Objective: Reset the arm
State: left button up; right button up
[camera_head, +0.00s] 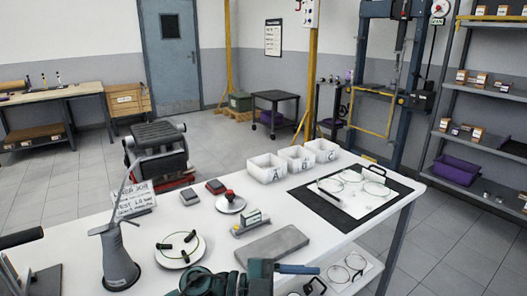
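I cannot make out either of my grippers in the head view. No gripper fingers show over the white workbench (70,238). A dark teal device (200,282) with a blue-grey bar (297,268) is cut off by the bottom edge, and I cannot tell exactly what it is. A black cylinder (20,238) and a grey part (38,284) show at the lower left edge.
On the bench are a grey lamp-like stand (120,262), a round plate with green-black clamps (180,249), a grey slab (272,245), white bins (267,168) and a black mat (312,204) with rings. An engine block (158,148) stands behind.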

pick_arm(q)
jog(key=a+f+n+t+y+p, duration=0.1)
jog(key=a+f+n+t+y, duration=0.25)
jog(key=a+n+t, duration=0.4)
jog(key=a+f+n+t+y, duration=0.3)
jog(key=a+n+t+y, duration=0.2)
jog(key=n+t, duration=0.55)
jog(key=s+a+f+n+g+y, duration=0.3)
jog(key=s+a+f+g+y, duration=0.3)
jog(key=s+a+f, duration=0.3)
notch_tip(320, 180, down, 4)
jog(key=s+p, duration=0.1)
jog(key=s, duration=0.2)
pick_arm(e)
jog(key=shift+s+d+h, duration=0.1)
jog(key=shift+d+h, duration=0.2)
jog(key=shift+d, duration=0.2)
jog(key=shift+r, duration=0.1)
jog(key=shift+s+a+g, duration=0.1)
jog(key=shift+s+g, duration=0.1)
jog(key=shift+g, duration=0.1)
jog(key=shift+w+r, duration=0.1)
jog(key=shift+w, duration=0.2)
